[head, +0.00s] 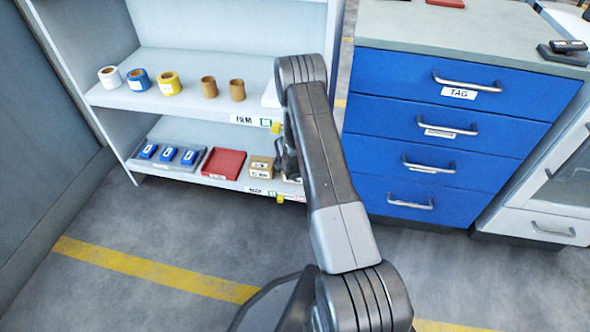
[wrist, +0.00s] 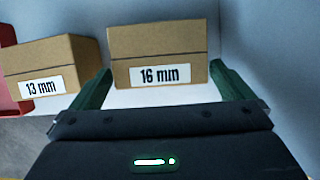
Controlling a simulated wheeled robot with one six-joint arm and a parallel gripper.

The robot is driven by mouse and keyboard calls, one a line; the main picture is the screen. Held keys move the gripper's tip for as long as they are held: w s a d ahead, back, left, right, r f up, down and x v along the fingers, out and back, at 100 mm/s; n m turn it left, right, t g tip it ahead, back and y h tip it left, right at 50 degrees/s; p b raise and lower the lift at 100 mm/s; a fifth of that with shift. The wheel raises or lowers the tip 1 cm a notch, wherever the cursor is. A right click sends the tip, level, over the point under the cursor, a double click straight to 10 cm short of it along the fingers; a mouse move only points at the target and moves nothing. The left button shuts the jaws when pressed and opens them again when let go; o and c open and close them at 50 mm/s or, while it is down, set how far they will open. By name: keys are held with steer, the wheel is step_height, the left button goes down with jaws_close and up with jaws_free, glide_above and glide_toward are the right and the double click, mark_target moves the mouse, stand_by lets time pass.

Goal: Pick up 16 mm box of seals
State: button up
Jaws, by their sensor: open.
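The 16 mm box of seals (wrist: 160,46) is a brown cardboard box with a white "16 mm" label, in the upper middle of the wrist view. My gripper (wrist: 162,78) is open, with its two green fingers at the left and right of the box's near face. The box is not lifted; it rests on the light shelf surface. Whether the fingers touch it I cannot tell. In the head view my gripper (head: 285,160) is at the lower shelf, and my arm mostly hides the 16 mm box there.
The 13 mm box (wrist: 48,70) stands close on the left, beside a red bin (head: 223,163). Several blue items (head: 168,154) lie further left on the lower shelf (head: 160,170). The upper shelf (head: 185,103) with rolls is above. A blue drawer cabinet (head: 440,130) stands to the right.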

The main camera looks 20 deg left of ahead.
steer(key=shift+w+a+p, duration=0.1)
steer(key=shift+w+p, duration=0.35)
steer(key=shift+w, duration=0.1)
steer(key=shift+w+f, duration=0.15)
steer(key=shift+w, duration=0.05)
steer(key=shift+x, duration=2.35)
steer(key=c, duration=1.2)
steer(key=shift+o, duration=0.2)
